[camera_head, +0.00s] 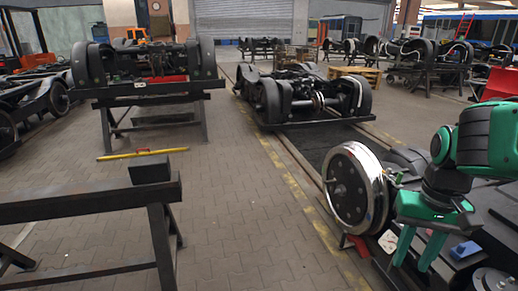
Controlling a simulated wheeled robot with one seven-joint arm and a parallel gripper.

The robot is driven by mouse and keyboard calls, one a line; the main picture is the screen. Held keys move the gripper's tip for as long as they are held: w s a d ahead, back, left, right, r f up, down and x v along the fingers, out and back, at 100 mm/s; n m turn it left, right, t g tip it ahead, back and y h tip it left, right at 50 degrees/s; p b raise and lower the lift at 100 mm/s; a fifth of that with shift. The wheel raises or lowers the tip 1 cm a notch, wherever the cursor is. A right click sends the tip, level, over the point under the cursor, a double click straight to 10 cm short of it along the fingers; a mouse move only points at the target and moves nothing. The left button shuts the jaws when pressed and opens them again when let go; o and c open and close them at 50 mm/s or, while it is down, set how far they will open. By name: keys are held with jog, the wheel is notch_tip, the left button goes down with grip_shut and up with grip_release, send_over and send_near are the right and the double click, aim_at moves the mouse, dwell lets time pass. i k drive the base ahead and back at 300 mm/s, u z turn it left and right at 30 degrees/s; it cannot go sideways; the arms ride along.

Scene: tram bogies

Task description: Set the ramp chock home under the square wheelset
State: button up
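A wheelset stands on the track at right, its near wheel (345,188) dark with a bright steel rim. A small red wedge-like piece (357,244) lies low at the foot of that wheel; it may be the ramp chock, but I cannot tell whether it touches the rim. My gripper (416,260) is to the right of the wheel, with its green fingers pointing down and spread apart. I see nothing held between them. The far part of the wheelset is partly hidden by my arm.
A blue block (464,250) lies right of my gripper. A dark trestle (90,202) stands at front left. A bogie (305,97) sits on the track behind the wheelset. A yellow bar (142,154) lies on the floor. The paved floor (245,200) at centre is clear.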

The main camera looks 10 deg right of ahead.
aim_at(356, 242)
jog(key=i, duration=3.15)
jog(key=z, duration=1.45)
